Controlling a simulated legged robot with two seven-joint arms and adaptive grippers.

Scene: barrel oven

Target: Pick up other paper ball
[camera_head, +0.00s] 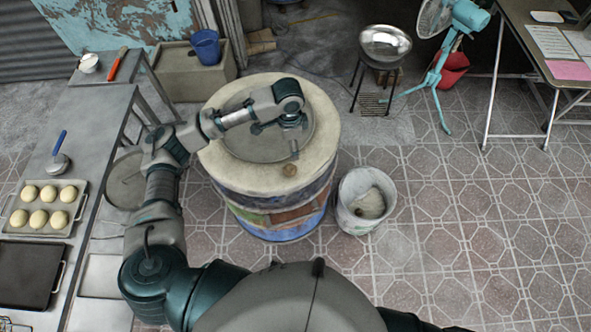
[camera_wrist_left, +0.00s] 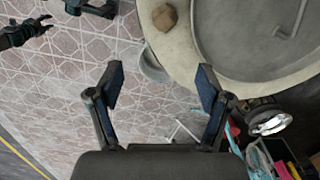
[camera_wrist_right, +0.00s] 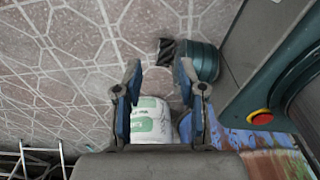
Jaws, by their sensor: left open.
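A small brown paper ball (camera_head: 290,170) lies on the pale rim of the barrel oven (camera_head: 325,125), on the side close to me. It also shows at the top of the left wrist view (camera_wrist_left: 165,17). My left gripper (camera_head: 281,126) is over the oven's round metal lid (camera_head: 240,147), open and empty. In the left wrist view its fingers (camera_wrist_left: 160,73) are spread, with the ball beyond them and apart from them. My right gripper (camera_wrist_right: 158,82) is open and empty in the right wrist view and hidden in the head view.
A white bucket (camera_head: 345,217) with pale contents stands on the tiled floor right of the oven. Left is a metal table with a tray of dough balls (camera_head: 46,207). A fan (camera_head: 443,60) and a metal bowl on a stand (camera_head: 384,45) are behind. Floor at right is clear.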

